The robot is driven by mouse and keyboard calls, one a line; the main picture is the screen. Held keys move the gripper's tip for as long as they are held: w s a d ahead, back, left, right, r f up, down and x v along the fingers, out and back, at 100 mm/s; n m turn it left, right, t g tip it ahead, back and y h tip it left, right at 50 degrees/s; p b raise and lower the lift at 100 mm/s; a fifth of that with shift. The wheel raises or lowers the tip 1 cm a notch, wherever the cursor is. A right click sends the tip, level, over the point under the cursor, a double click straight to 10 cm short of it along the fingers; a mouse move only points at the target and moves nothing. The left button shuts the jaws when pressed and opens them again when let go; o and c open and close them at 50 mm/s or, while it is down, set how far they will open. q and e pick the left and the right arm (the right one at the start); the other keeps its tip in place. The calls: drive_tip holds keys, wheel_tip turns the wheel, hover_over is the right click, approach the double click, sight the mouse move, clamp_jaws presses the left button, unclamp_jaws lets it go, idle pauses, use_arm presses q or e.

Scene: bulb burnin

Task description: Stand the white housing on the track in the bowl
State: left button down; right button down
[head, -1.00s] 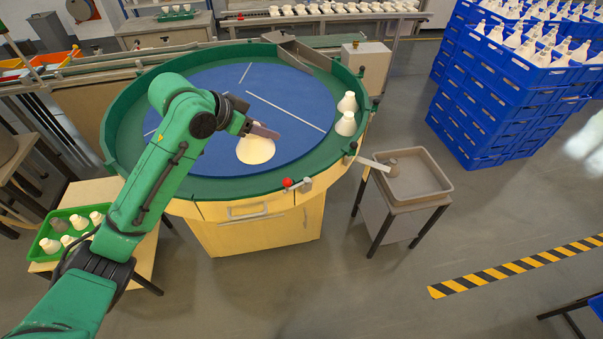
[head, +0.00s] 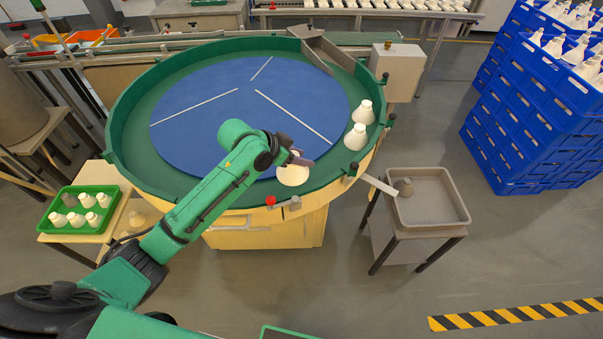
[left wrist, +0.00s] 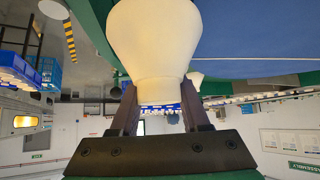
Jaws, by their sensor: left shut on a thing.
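My left gripper (head: 300,159) is shut on a white housing (head: 293,175), wide end down, at the near right of the bowl. The left wrist view shows the same housing (left wrist: 155,45) between both fingers (left wrist: 158,108), gripped at its narrow end. The bowl (head: 112,122) has a green wall, a blue disc (head: 225,105) in the middle and a green track (head: 338,166) around it. The held housing overlaps the near edge of the disc and the track; I cannot tell whether it touches down. My right gripper is not in view.
Two white housings, one at the front (head: 356,137) and one behind (head: 365,112), stand on the track at the right. A grey tray (head: 466,217) stands right of the bowl. A green tray (head: 50,229) of housings is at left. Blue crates (head: 525,130) are stacked at far right.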

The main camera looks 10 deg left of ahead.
sight(282, 171)
use_arm(q)
wheel_tip(282, 171, down, 8)
drive_tip(key=shift+w+d+r, duration=0.1)
drive_tip(key=shift+r, duration=0.15)
drive_tip(key=shift+c, duration=1.9)
unclamp_jaws()
drive_tip(key=v, duration=1.2)
drive_tip(key=shift+r, duration=0.1)
